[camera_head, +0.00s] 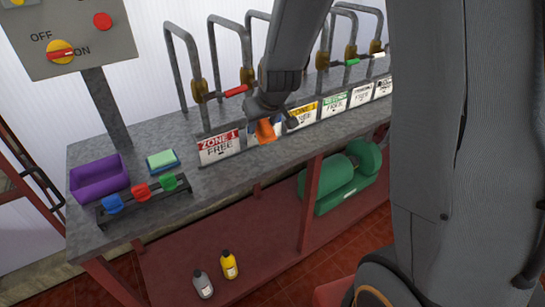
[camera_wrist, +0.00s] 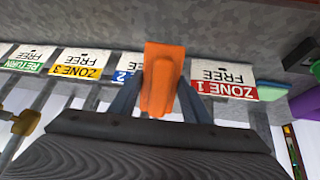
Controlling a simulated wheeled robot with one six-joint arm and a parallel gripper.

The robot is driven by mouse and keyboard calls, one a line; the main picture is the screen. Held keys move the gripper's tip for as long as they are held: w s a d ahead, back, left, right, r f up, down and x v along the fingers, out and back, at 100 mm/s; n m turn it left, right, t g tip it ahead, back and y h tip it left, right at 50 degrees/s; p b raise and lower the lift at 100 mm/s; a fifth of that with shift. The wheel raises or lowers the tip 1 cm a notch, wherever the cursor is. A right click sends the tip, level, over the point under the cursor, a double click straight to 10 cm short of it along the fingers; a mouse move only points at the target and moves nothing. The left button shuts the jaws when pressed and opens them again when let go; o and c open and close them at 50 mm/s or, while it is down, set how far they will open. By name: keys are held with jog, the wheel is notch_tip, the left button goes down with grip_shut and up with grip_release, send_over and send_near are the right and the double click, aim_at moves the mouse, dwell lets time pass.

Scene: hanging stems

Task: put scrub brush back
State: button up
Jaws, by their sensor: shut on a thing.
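My gripper (camera_head: 271,118) is over the bench in front of the row of zone signs, near the ZONE 1 sign (camera_head: 220,147). It is shut on an orange block-like thing (camera_head: 265,132), which may be the scrub brush; no bristles show. In the wrist view the orange thing (camera_wrist: 161,80) sits between the two grey fingers and points up in the picture, above the bench top. It partly covers the ZONE 2 sign (camera_wrist: 128,67). A low dark rack (camera_head: 148,205) at the bench's front left holds blue, red and green pieces.
A purple tub (camera_head: 98,178) and a green-and-blue sponge (camera_head: 162,160) lie on the left of the bench. Bent pipes with valves (camera_head: 198,88) rise behind the signs. A control box (camera_head: 72,35) stands at the back left. The bench strip before the signs is clear.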

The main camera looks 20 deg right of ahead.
jog(key=shift+s+a+r+g, duration=0.1)
jog(key=shift+s+r+g, duration=0.05)
jog(key=shift+s+g, duration=0.25)
